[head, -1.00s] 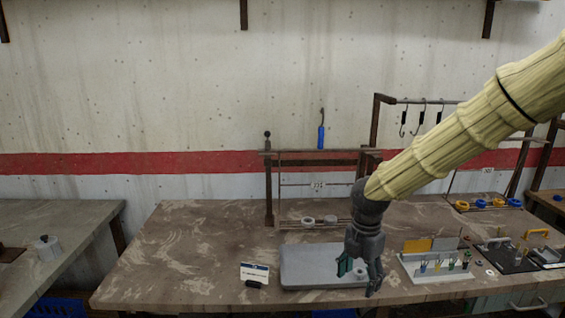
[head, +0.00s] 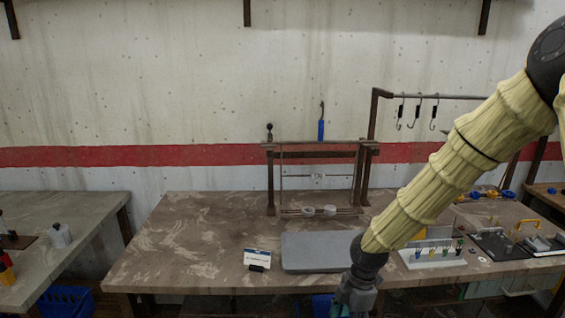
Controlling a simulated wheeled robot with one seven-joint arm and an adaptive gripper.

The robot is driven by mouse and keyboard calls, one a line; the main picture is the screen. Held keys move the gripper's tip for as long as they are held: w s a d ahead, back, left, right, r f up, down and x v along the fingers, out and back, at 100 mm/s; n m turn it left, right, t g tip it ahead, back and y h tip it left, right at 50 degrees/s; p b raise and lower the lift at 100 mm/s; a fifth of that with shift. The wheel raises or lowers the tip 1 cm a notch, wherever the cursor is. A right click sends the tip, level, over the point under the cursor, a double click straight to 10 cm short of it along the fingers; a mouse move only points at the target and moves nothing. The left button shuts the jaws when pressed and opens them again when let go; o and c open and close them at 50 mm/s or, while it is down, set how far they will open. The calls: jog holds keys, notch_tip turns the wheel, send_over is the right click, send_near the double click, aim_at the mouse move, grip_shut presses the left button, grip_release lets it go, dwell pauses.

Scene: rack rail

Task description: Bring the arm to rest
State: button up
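My gripper (head: 352,308) is at the bottom edge of the head view, in front of the table's front edge. Its fingers are cut off by the picture's edge, so I cannot see whether they are open or shut, or whether they hold anything. My arm, in a yellow sleeve, reaches down to it from the upper right. A grey flat tray (head: 310,250) lies on the table just behind the gripper.
The brown table (head: 180,245) has free room at its left. A rack (head: 270,180) with a blue-handled hook (head: 321,128) stands at its back. A small card (head: 257,257) is left of the tray. A white tool holder (head: 428,258) and dark trays (head: 500,247) are at right.

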jog(key=s+f+m+y, duration=0.1)
jog(key=s+f+m, duration=0.4)
jog(key=s+f, duration=0.3)
jog(key=s+f+m, duration=0.6)
jog(key=s+f, duration=0.1)
jog(key=f, duration=0.4)
jog(key=s+d+f+m+h, duration=0.1)
jog(key=s+d+f+m, duration=0.2)
jog(key=s, duration=0.5)
jog(key=s+d+f+m+h, duration=0.1)
jog(key=s+d+f+m, duration=0.2)
jog(key=s+f+m, duration=0.2)
jog(key=shift+s+d+f+m+t, duration=0.15)
jog(key=shift+s+d+m+t, duration=0.15)
jog(key=shift+s+m, duration=1.05)
jog(key=shift+s+a+n, duration=0.1)
jog(key=shift+s+n, duration=0.2)
jog(key=shift+n, duration=0.05)
